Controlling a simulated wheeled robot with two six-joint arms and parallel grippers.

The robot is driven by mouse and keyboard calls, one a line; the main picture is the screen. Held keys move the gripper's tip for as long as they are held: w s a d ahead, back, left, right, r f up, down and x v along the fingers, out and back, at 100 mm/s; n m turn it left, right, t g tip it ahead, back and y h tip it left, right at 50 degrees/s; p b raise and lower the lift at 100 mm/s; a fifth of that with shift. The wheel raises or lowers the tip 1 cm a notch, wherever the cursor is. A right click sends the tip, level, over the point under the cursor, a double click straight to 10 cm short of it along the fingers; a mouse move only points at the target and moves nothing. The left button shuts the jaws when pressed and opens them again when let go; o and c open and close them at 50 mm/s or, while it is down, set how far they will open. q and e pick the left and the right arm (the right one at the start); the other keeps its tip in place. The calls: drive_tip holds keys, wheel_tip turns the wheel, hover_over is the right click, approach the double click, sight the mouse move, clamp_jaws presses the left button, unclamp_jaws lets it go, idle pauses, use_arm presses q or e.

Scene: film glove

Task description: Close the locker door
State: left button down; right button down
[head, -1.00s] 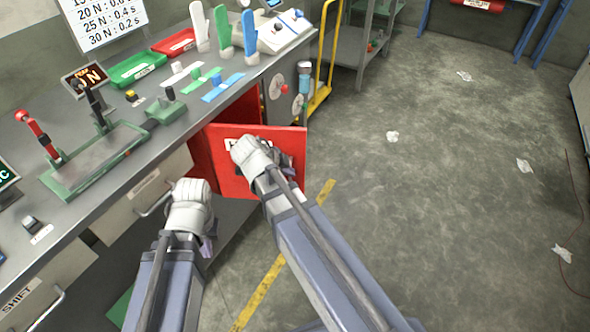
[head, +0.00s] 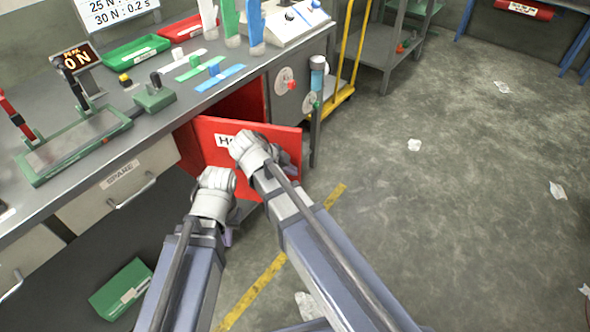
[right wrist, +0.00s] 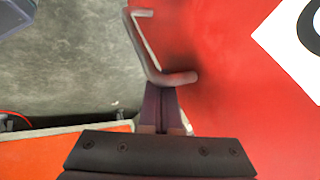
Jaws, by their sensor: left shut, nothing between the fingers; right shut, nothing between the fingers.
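The red locker door (head: 286,148) stands open in front of the red locker (head: 252,98) under the bench, with a white label on its face, partly hidden by my right arm. My right gripper (right wrist: 163,112) is shut and empty at the door's face. In the right wrist view its fingers are close below the end of a bent grey handle (right wrist: 148,50); I cannot tell if they touch. In the head view its fingertips are hidden. My left gripper (head: 229,236) is shut and empty, low to the left of the right arm, in front of the door's lower left part.
The bench top (head: 165,118) carries levers, trays and upright gloves. A drawer (head: 125,190) with a bar handle is left of the locker. A green box (head: 122,288) lies below. A yellow trolley (head: 350,65) stands behind right. The floor at right is mostly clear, with scattered scraps.

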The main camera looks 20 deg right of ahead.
drive_tip(key=shift+w, duration=0.1)
drive_tip(key=w+d+n+t+y, duration=0.1)
drive_tip(key=w+d+n+t, duration=0.15)
drive_tip(key=w, duration=0.55)
drive_tip(key=w+d+n+t+y, duration=0.15)
drive_tip(key=w+n, duration=0.25)
drive_tip(key=w, duration=0.4)
drive_tip(key=w+a+n+y, duration=0.2)
drive_tip(key=w+a+n, duration=0.1)
drive_tip(key=w, duration=1.3)
drive_tip(key=shift+w+a+n+y, duration=0.2)
drive_tip(key=shift+a+n+y, duration=0.15)
drive_tip(key=shift+a, duration=0.3)
drive_tip(key=shift+a+r, duration=0.1)
